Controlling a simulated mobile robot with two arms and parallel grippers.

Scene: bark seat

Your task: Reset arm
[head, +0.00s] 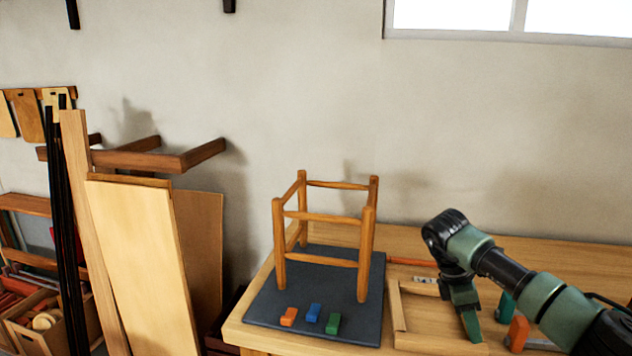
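My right arm comes in from the right edge, and its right gripper (467,315) points down over the right part of the workbench (410,258). From this angle I see its green finger part edge-on, so I cannot tell the gap between the fingers. Nothing shows held in it. It is apart from the wooden stool frame (367,240), which has no seat surface and stands upright on a dark mat (262,308) to the left of the gripper. My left gripper is not in view.
A flat wooden frame (399,308) lies under my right gripper. Green (505,306) and orange (517,333) tools are beside it. Boards (145,265) lean at the left.

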